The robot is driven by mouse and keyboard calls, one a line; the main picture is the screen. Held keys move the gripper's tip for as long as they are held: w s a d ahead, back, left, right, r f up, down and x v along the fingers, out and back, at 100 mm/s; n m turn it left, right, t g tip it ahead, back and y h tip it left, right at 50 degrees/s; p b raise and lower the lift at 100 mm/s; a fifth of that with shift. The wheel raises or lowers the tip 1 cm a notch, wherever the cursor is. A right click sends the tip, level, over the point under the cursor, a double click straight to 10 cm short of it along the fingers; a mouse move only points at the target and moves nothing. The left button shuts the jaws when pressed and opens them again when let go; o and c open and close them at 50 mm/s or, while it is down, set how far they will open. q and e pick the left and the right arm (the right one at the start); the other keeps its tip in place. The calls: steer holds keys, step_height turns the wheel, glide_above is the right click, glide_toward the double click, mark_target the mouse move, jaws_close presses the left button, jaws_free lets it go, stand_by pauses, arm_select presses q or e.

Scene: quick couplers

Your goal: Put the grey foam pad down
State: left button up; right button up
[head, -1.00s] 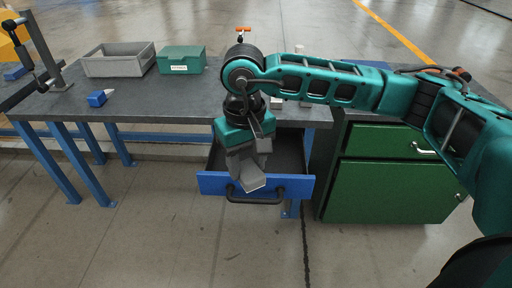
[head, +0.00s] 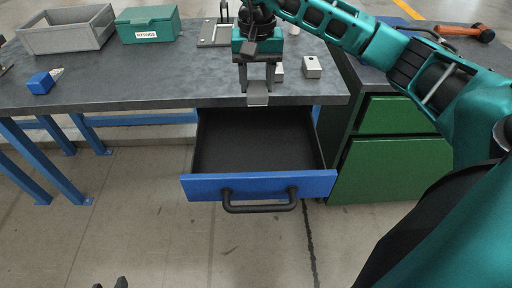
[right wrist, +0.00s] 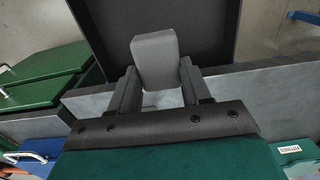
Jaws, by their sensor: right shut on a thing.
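My right gripper (head: 257,82) is shut on the grey foam pad (head: 257,98), a small light-grey block. The pad hangs below the fingers at the table's front edge, near the back of the open drawer. In the right wrist view the pad (right wrist: 156,60) sticks out beyond the two fingers (right wrist: 158,92), with the dark drawer interior behind it. I cannot tell whether the pad touches the table.
The blue-fronted drawer (head: 310,186) stands open and looks empty inside. A green cabinet (head: 395,168) stands right.

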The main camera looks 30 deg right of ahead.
steer(key=b, duration=0.2)
glide_above(257, 150)
step_height(257, 150, down, 14)
steer(key=shift+a+f, duration=0.1)
steer(key=shift+f, duration=2.25)
steer(key=shift+f+b, duration=0.25)
steer(key=shift+b, duration=0.15)
steer(key=o, duration=1.2)
steer(key=shift+r, duration=0.1)
steer(key=shift+r+p, duration=0.2)
steer(key=shift+p, duration=0.1)
step_height(257, 150, up, 12)
steer(key=shift+p, duration=0.8)
